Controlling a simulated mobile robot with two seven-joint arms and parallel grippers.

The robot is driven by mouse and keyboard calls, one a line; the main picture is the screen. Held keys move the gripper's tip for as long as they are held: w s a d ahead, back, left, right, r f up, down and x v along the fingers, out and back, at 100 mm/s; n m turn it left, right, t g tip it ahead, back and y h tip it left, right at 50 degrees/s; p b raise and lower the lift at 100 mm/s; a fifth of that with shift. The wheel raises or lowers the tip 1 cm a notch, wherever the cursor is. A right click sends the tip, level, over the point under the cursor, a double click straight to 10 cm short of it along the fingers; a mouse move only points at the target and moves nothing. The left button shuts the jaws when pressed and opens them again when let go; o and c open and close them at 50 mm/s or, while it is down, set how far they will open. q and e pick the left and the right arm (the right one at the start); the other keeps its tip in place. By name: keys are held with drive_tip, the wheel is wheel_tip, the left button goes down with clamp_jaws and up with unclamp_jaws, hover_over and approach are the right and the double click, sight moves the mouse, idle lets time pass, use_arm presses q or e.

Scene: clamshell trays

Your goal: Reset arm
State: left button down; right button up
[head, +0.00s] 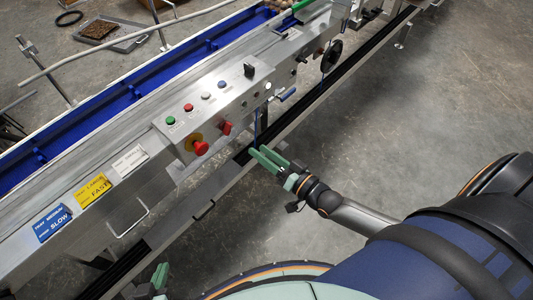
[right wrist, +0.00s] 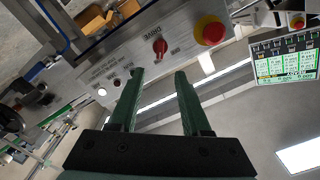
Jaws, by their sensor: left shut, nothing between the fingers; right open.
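My right gripper (head: 258,152) has green fingers and is in the middle of the head view, beside the front of the conveyor's control panel (head: 225,107). It also shows in the right wrist view (right wrist: 159,75), its two fingers apart with nothing between them. Beyond the fingertips are a red knob (right wrist: 160,46) marked DRIVE and a red stop button on yellow (right wrist: 211,30). My left gripper (head: 160,276) is at the bottom left of the head view, partly cut off by the frame edge. It is shut and empty.
A conveyor with a blue bed (head: 108,105) runs diagonally across the head view. A steel rail (head: 185,222) runs low along its front. Labels marked SLOW (head: 52,223) and FAST (head: 93,190) are on its side. The grey floor (head: 440,105) at right is clear.

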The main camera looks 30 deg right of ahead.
use_arm(q)
drive_tip(key=shift+a, duration=0.1)
use_arm(e)
drive_tip(key=shift+s+d, duration=0.2)
drive_tip(key=shift+s, duration=0.35)
use_arm(q)
wheel_tip(320, 180, up, 8)
drive_tip(key=s+a+p, duration=0.1)
drive_tip(key=a+p, duration=0.1)
drive_tip(key=p, duration=0.8)
drive_tip(key=shift+s+a+y, duration=0.2)
drive_tip(key=shift+a+y, duration=0.05)
drive_tip(key=shift+y, duration=0.05)
use_arm(e)
drive_tip(key=s+a+n+g+h, duration=0.2)
drive_tip(key=s+g, duration=0.1)
drive_tip(key=s, duration=0.3)
drive_tip(key=s+a+n+g+h, duration=0.1)
drive_tip(key=s+n+g, duration=0.2)
drive_tip(key=s, duration=0.4)
drive_tip(key=shift+s+a+g+h, duration=0.3)
drive_tip(key=shift+a+g+h, duration=0.1)
drive_tip(key=shift+g, duration=0.4)
use_arm(q)
drive_tip(key=shift+f, duration=0.1)
use_arm(e)
drive_tip(key=shift+f, duration=0.1)
